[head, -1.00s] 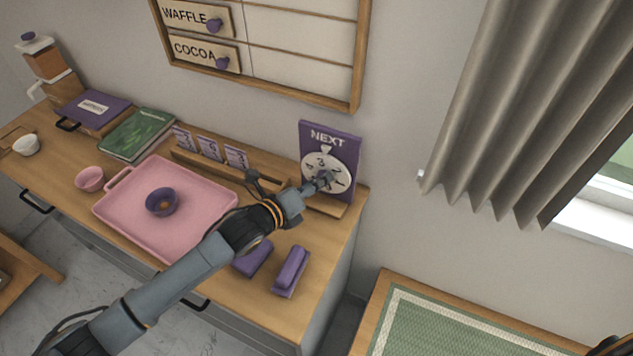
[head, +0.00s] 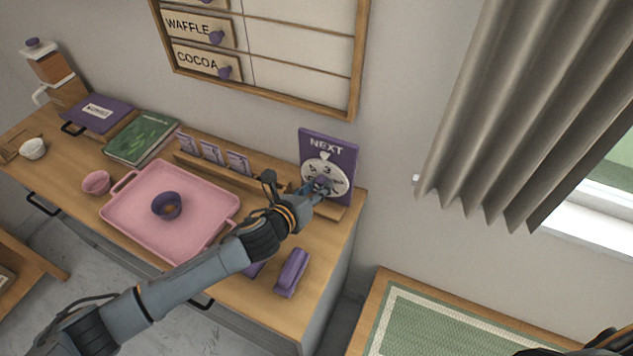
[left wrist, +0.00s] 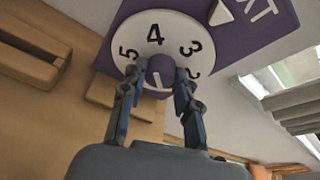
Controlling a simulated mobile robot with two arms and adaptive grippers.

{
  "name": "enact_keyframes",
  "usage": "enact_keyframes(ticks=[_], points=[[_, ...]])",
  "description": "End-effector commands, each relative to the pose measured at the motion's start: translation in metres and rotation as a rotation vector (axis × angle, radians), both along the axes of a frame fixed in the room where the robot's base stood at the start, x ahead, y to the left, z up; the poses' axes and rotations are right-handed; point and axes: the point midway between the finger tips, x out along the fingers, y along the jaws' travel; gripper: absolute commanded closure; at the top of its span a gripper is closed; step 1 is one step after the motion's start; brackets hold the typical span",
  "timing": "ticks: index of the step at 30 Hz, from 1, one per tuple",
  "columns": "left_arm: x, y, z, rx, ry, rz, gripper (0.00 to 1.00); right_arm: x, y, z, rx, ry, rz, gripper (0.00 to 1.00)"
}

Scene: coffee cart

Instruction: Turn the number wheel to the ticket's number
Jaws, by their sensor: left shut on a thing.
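The white number wheel (head: 313,168) sits on a purple NEXT board (head: 343,153) at the counter's back right. In the left wrist view the wheel (left wrist: 132,32) shows 5, 4, 3, 2 and part of a 1; the 3 lies nearest the white pointer (left wrist: 222,13). My left gripper (head: 321,186) is at the wheel's middle. Its fingers (left wrist: 160,82) are shut on the wheel's purple knob (left wrist: 162,68). Purple tickets (head: 237,162) stand in a wooden rail to the left; their numbers are too small to read.
A pink tray (head: 130,215) holding a purple bowl (head: 167,205) lies left of my arm. A purple block (head: 291,272) lies near the counter's front right. A green book (head: 142,139) and a purple binder (head: 97,112) lie at the back left.

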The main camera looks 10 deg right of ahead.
Motion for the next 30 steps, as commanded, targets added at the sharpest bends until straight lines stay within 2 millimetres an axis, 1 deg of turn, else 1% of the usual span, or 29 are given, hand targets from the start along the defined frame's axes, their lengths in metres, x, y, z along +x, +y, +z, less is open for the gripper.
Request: enact_keyframes(ticks=[1,9,25,26,28,29,30], points=[[-0.0003,-0.0005,0.0030,0.025,-0.016,0.000,1.00,0.0000,-0.0012,0.0060,-0.001,0.000,0.000,0.71],[-0.0004,-0.0005,0.0011,0.112,-0.074,0.000,1.00,-0.0001,-0.0031,0.0146,-0.004,0.000,0.000,0.71],[-0.0005,-0.0007,-0.0003,0.133,-0.089,0.000,1.00,-0.0002,-0.0030,0.0157,-0.003,0.000,-0.001,0.71],[-0.0005,-0.0007,-0.0003,0.133,-0.089,0.000,0.65,-0.0003,-0.0029,0.0157,-0.003,0.000,-0.001,0.71],[-0.0005,-0.0007,-0.0003,0.133,-0.089,0.000,0.51,-0.0003,-0.0028,0.0157,-0.003,0.000,-0.001,0.71],[-0.0006,-0.0008,-0.0003,0.133,-0.089,0.000,0.46,-0.0003,-0.0028,0.0157,-0.003,0.000,-0.001,0.71],[-0.0006,-0.0007,-0.0003,0.133,-0.089,0.000,0.46,-0.0003,-0.0028,0.0157,-0.003,0.000,-0.001,0.71]])
